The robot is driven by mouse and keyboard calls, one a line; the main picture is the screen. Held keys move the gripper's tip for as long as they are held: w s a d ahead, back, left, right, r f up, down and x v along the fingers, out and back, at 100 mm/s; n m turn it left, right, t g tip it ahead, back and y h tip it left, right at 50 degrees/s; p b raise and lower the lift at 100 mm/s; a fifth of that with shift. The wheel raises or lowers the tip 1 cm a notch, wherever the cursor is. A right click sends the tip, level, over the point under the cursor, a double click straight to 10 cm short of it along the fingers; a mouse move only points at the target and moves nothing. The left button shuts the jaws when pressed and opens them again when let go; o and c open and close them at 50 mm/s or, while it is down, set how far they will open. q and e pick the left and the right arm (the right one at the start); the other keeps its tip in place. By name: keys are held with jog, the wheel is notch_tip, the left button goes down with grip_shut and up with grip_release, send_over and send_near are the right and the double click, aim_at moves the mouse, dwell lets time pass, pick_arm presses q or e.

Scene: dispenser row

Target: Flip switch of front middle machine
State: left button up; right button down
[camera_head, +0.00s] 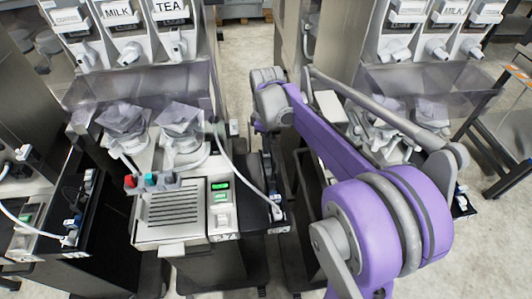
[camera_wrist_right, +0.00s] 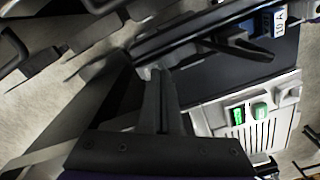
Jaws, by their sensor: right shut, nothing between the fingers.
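The middle machine in the head view has a grey top panel (camera_head: 172,207) with a slatted grille. To the right of the grille are two green-lit elements (camera_head: 220,186) and a pale switch-like part (camera_head: 222,216). In the right wrist view the same panel (camera_wrist_right: 205,115) shows at the right, with a green display (camera_wrist_right: 238,116) and a pale raised part (camera_wrist_right: 287,94). My right gripper (camera_wrist_right: 155,76) is shut and empty, beside the panel and apart from its controls. In the head view its fingertips are hard to make out. My left gripper is not in view.
A black side tray (camera_head: 262,207) with a cable and small blue parts adjoins the panel's right side. Red, teal and grey knobs (camera_head: 150,180) stand behind the grille. Another machine (camera_head: 82,200) stands at left. A gap of floor lies between the middle and right machines.

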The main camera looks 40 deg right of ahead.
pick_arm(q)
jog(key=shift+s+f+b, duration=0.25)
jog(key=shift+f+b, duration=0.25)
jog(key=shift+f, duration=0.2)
pick_arm(e)
jog(key=shift+f, duration=0.95)
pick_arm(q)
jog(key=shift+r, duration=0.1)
pick_arm(e)
jog(key=shift+r, duration=0.15)
jog(key=shift+r+p, duration=1.85)
jog(key=shift+r, duration=1.6)
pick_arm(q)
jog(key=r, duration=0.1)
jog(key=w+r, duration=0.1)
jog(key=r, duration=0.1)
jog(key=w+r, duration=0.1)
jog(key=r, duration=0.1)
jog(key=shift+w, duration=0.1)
